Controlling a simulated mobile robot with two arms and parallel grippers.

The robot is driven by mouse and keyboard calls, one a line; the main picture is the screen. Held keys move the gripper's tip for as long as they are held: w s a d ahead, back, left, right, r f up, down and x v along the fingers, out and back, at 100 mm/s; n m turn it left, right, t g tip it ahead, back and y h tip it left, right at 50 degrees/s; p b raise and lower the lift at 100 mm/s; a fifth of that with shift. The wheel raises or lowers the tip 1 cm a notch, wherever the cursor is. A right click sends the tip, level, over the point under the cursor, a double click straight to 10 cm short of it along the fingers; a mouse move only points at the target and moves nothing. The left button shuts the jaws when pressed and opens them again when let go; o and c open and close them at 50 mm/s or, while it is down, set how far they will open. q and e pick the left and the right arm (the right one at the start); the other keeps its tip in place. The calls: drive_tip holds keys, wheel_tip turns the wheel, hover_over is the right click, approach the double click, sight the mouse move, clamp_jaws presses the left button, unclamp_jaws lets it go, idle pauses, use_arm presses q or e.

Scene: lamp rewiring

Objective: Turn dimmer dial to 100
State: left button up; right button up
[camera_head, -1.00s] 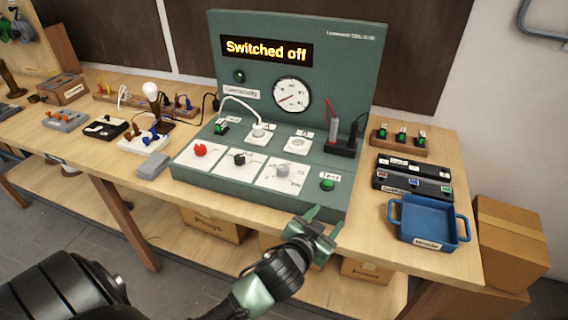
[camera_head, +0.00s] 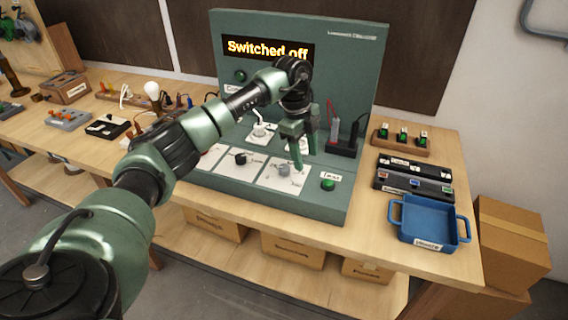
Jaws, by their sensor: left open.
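The green control panel (camera_head: 250,190) stands on the bench, with a row of dials on white cards. A grey dial (camera_head: 283,170) sits on the right card and a black dial (camera_head: 240,158) on the middle card. The red dial at the left is hidden behind my arm. The dial labels are too small to read, so I cannot tell which is the dimmer. My left gripper (camera_head: 303,160) is open, pointing down just right of the grey dial; I cannot tell whether it touches the panel. The display (camera_head: 266,49) reads "Switched off". My right gripper is not in view.
A green button (camera_head: 328,185) is right of the grey dial. A black holder (camera_head: 342,148) with red and black probes stands behind my gripper. A blue tray (camera_head: 428,222) is at the right. A lamp bulb (camera_head: 152,90) stands at the left. My arm hides the gauge.

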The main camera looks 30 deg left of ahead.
sight(284, 166)
use_arm(q)
drive_tip(key=shift+n+g+y, duration=0.4)
drive_tip(key=shift+n+y, duration=0.4)
drive_tip(key=a, duration=0.2)
drive_tip(key=s+a+r, duration=0.1)
drive_tip(key=a+r, duration=0.1)
drive_tip(key=a, duration=0.1)
drive_tip(key=shift+s+a+r, duration=0.2)
drive_tip(key=shift+s+a, duration=0.1)
drive_tip(key=shift+s+a+f, duration=0.15)
drive_tip(key=shift+a, duration=0.05)
wheel_tip(284, 166, down, 6)
drive_tip(key=shift+f+p, duration=0.1)
drive_tip(key=shift+p, duration=0.95)
drive_tip(key=shift+d+f, duration=0.1)
drive_tip(key=shift+f, duration=0.45)
clamp_jaws()
